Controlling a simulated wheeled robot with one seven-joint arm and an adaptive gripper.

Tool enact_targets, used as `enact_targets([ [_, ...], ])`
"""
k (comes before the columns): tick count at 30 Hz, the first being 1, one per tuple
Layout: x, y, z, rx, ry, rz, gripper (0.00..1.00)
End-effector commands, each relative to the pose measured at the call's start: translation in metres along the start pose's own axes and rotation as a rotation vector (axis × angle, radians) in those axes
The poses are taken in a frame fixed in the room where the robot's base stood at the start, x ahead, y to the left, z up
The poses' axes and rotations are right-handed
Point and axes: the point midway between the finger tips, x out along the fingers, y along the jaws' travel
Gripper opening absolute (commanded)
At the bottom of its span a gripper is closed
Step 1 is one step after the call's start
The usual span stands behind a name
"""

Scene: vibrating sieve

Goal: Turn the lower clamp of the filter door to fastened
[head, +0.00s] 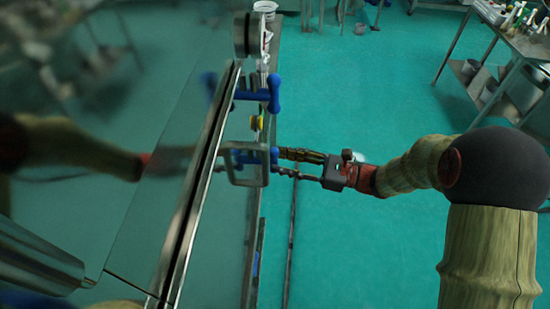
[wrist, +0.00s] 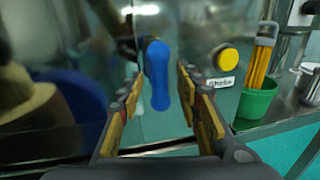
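A blue clamp handle (head: 274,155) sits at the edge of the filter door (head: 165,165), behind a metal bracket in the head view. In the wrist view the blue handle (wrist: 158,75) hangs roughly upright. My gripper (head: 285,163) is level with this clamp, just to its right. In the wrist view my gripper (wrist: 160,88) is open, with one finger on each side of the handle. I see gaps there and cannot tell any contact. A second blue clamp (head: 272,93) shows farther up the door edge. The pictures do not make clear which clamp is lower.
A yellow button (wrist: 228,58) with a white label is right of the handle; the button also shows in the head view (head: 256,123). A green cup (wrist: 254,103) with yellow sticks stands farther right. A metal table (head: 505,35) is at upper right.

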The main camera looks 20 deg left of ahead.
Motion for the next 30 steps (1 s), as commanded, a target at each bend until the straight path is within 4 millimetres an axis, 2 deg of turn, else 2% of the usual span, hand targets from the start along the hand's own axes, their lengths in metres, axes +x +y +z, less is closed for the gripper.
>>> enact_targets([
  [1,0.009,0.001,0.0,0.0,0.0,0.004,0.34],
  [6,0.025,0.001,0.0,0.0,0.001,0.002,0.34],
  [17,0.031,0.0,0.0,-0.001,0.001,0.0,0.34],
  [30,0.031,0.0,0.0,-0.001,0.001,0.0,0.1],
])
